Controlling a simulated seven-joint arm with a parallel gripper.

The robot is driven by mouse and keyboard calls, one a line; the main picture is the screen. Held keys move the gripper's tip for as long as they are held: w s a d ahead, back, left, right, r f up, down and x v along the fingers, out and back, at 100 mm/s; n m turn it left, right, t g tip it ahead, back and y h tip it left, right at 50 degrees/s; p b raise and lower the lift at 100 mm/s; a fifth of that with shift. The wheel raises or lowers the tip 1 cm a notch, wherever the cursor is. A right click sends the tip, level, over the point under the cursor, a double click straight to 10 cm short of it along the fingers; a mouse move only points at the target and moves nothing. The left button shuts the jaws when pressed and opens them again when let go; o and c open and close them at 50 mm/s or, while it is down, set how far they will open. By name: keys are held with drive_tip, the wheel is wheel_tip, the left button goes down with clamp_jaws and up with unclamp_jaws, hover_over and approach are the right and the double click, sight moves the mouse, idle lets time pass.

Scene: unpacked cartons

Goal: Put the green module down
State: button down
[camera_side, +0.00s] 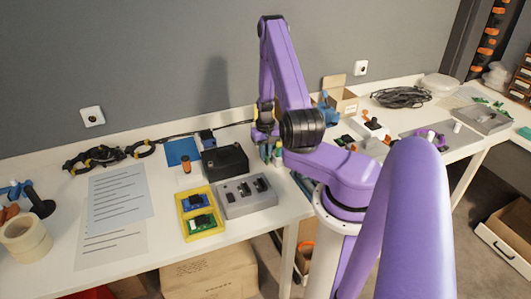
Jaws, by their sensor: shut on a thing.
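My gripper (270,153) points down at the end of the purple arm, just right of the black box, near the table's back middle. It is shut on a small green piece (278,151), which seems to be the green module. The fingers and arm hide part of it, and I cannot tell whether it touches the table. Another green module (201,223) lies in the front compartment of the yellow tray (219,215), with a blue module (195,202) in the compartment behind it.
A grey fixture (232,208) with black parts stands right of the yellow tray. The black box (225,160) is behind it. Printed sheets (110,245) lie to the left, with tape rolls (25,238) at the far left. An open carton (341,98) and coiled cable (402,97) are behind the arm.

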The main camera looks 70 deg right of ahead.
drive_tip(key=shift+f, duration=0.1)
drive_tip(key=c, duration=1.4)
unclamp_jaws()
